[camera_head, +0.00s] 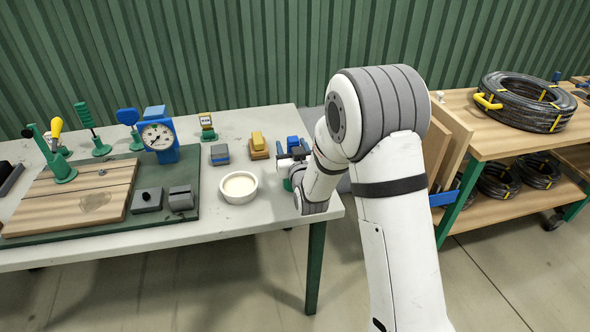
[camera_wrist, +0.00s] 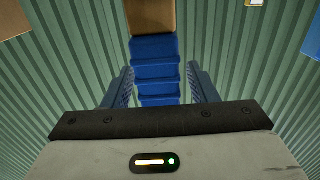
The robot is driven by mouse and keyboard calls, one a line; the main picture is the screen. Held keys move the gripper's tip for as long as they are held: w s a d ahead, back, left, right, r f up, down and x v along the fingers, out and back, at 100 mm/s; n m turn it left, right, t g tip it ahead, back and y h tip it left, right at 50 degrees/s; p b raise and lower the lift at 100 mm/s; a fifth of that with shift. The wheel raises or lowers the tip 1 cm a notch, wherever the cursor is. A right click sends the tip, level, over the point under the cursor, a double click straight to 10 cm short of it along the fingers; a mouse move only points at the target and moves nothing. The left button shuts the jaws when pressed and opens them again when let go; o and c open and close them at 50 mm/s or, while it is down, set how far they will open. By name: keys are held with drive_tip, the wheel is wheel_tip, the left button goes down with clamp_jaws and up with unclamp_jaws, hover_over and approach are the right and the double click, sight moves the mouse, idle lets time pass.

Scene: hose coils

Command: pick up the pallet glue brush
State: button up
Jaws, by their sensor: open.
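My gripper (camera_wrist: 164,90) is open, with its two dark blue ribbed fingers apart. A blue stepped piece (camera_wrist: 155,60) shows between and beyond the fingers in the wrist view, with a tan block (camera_wrist: 152,17) behind it. I cannot tell for sure whether this is the pallet glue brush. In the head view my gripper (camera_head: 289,164) is low at the right end of the grey table (camera_head: 240,215), partly hidden by my arm. A small blue item (camera_head: 293,143) shows just behind it. No clear brush bristles show.
A white bowl (camera_head: 239,187) stands left of my gripper. Behind it are a yellow-topped brown block (camera_head: 258,145) and a grey-blue block (camera_head: 219,154). A blue dial gauge (camera_head: 159,137) stands farther left. A wooden shelf with black hose coils (camera_head: 526,101) is at the right.

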drive_tip(key=shift+c, duration=0.4)
drive_tip(key=c, duration=1)
wheel_tip(320, 180, up, 10)
drive_tip(key=o, duration=0.4)
clamp_jaws()
drive_tip(key=shift+s, duration=0.1)
